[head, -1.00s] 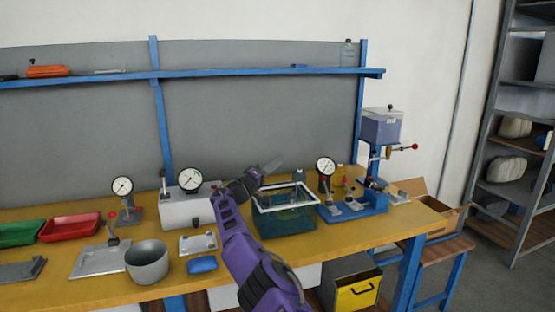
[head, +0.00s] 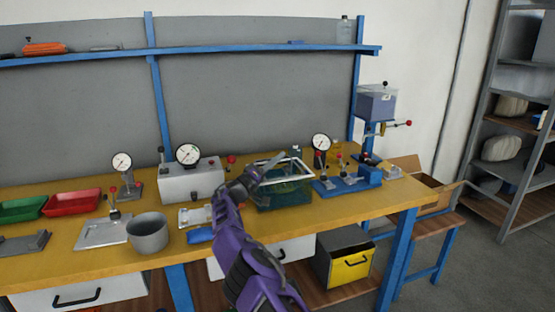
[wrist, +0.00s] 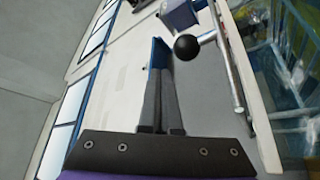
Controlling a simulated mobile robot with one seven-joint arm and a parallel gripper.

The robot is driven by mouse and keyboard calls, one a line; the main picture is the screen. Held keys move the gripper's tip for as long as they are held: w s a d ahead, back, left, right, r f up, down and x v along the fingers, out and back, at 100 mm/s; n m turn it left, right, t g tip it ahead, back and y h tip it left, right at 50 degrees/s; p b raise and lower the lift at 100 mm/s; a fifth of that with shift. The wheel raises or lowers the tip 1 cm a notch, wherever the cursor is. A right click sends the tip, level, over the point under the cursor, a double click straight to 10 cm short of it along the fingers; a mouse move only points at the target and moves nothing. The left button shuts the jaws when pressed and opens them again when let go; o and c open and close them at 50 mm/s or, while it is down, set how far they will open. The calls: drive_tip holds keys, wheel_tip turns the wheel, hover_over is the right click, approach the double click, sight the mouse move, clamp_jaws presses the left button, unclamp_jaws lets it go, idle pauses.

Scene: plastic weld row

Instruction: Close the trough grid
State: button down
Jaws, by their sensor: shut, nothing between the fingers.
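The trough (head: 288,197) is a see-through teal box with a pale rim, standing on the bench right of the gauge box. In the wrist view its pale rim (wrist: 246,85) runs down the right side, with bluish wire-like grid lines (wrist: 298,75) beyond it. How far the grid is open I cannot tell. A black ball knob on a metal rod (wrist: 187,47) is just right of the fingertips.
A white box with a dial gauge (head: 190,183) stands left of the trough. A blue fixture with red-knobbed levers (head: 345,183) stands close on its right. A grey pot (head: 148,235) and a blue block (head: 200,235) are at the front left. A blue shelf (head: 220,59) runs above.

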drive_tip(key=shift+s+f, duration=0.15)
drive_tip(key=shift+f, duration=0.15)
idle(0.4)
drive_tip(key=shift+r, duration=0.1)
